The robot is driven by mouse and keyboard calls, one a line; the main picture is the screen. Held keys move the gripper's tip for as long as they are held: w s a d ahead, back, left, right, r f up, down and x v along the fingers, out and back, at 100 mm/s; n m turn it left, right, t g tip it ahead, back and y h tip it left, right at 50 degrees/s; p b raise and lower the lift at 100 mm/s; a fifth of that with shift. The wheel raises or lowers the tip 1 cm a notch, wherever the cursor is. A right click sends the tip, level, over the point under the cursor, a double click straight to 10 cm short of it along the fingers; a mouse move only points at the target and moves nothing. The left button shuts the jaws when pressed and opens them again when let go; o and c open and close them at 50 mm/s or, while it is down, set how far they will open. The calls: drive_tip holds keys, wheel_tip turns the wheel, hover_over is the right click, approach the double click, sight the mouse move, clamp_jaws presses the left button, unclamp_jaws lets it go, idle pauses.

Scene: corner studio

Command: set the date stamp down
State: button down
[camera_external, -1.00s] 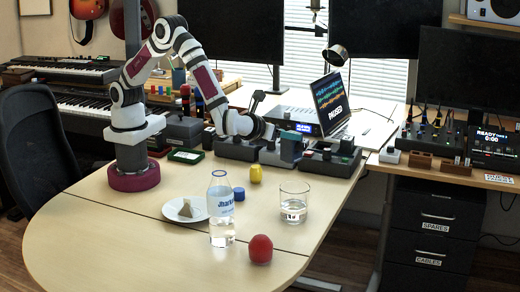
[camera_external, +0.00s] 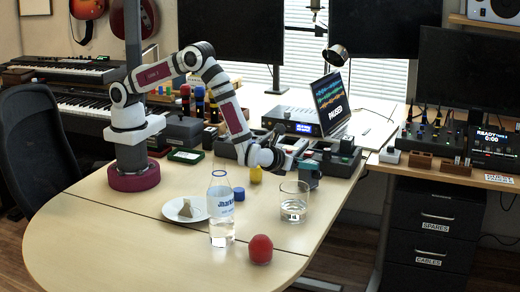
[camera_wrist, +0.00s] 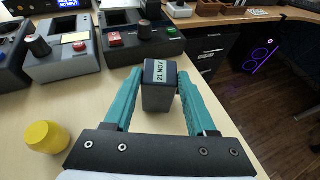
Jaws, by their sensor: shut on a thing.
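The date stamp (camera_wrist: 160,96) is a dark grey block with a pale label reading "21 NOV" on its top. It sits between the two teal fingers of my gripper (camera_wrist: 160,84) in the wrist view, and the gripper is shut on it. In the external view my gripper (camera_external: 306,170) is over the table's right side, behind the glass and in front of the control boxes. The stamp is hard to make out there. Whether its underside touches the table cannot be told.
A glass (camera_external: 294,202) stands just in front of my gripper. A yellow object (camera_wrist: 46,137) is to its left. Grey control boxes (camera_wrist: 62,50) line the back. A bottle (camera_external: 221,212), a red ball (camera_external: 260,249) and a plate (camera_external: 176,215) stand further forward. The front-left table is clear.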

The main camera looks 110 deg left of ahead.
drive_tip(key=shift+c, duration=1)
unclamp_jaws()
drive_tip(key=shift+f, duration=0.1)
